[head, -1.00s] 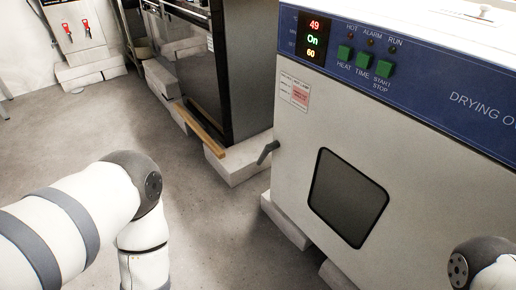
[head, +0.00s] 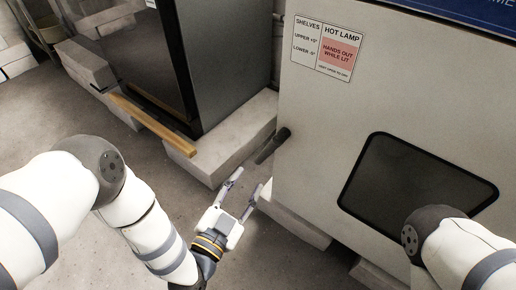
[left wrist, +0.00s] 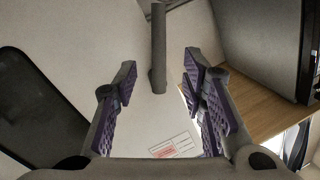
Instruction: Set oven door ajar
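The drying oven door (head: 330,130) is a pale panel with a dark window (head: 415,180); it looks shut. Its dark lever handle (head: 272,146) sticks out at the door's left edge. My left gripper (head: 245,184) is open and empty, just below and in front of the handle in the head view. In the left wrist view, the handle (left wrist: 158,50) stands between and beyond the two open fingers (left wrist: 160,82), not gripped. My right arm shows in front of the window at the right, but its gripper is out of view.
A warning label (head: 327,47) is on the door's upper left. A dark cabinet (head: 215,60) stands left of the oven on pale blocks (head: 225,145), with a wooden strip (head: 150,122) at its front. Open grey floor (head: 60,115) lies at the left.

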